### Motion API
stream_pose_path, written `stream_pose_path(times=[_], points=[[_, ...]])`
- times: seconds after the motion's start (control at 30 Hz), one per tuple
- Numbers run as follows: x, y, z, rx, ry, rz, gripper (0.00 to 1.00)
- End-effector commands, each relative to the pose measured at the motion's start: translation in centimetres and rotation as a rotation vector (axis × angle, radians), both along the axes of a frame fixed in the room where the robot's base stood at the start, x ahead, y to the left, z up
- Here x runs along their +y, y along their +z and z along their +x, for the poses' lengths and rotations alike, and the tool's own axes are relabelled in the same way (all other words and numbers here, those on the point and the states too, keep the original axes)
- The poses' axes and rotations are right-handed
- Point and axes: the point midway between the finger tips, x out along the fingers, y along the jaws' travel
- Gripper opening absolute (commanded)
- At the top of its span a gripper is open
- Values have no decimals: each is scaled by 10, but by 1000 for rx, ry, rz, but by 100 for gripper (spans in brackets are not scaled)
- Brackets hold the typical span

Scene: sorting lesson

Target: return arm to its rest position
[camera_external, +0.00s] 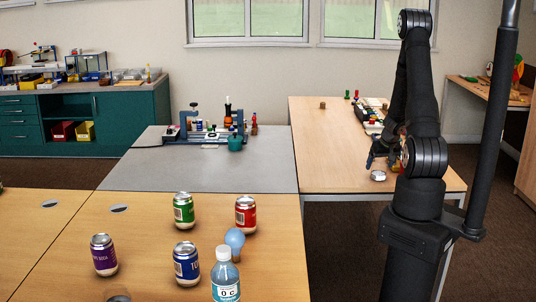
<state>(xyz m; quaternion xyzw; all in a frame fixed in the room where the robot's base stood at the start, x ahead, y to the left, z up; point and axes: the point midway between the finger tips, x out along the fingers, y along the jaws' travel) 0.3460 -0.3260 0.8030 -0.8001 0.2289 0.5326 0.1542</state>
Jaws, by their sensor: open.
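My gripper (373,160) is at the end of my folded black arm, low over the right-hand wooden table (320,160). Its fingers are open and point down and to the left. My own forearm hides part of it. A short silver-topped can or lid (378,176) stands on that table just below the gripper, apart from it as far as I can tell. Nothing shows between the fingers.
A tool rack (205,130) stands on the grey table (210,170), whose front is clear.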

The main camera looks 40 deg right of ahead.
Motion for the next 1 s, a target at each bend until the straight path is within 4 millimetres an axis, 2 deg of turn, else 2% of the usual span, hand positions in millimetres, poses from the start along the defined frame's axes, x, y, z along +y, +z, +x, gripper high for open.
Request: stream_pose_path(times=[0.4, 1.0], points=[[-3, -14, 4, 1, 0, 1, 84], [-2, -9, 4, -1, 1, -1, 84]])
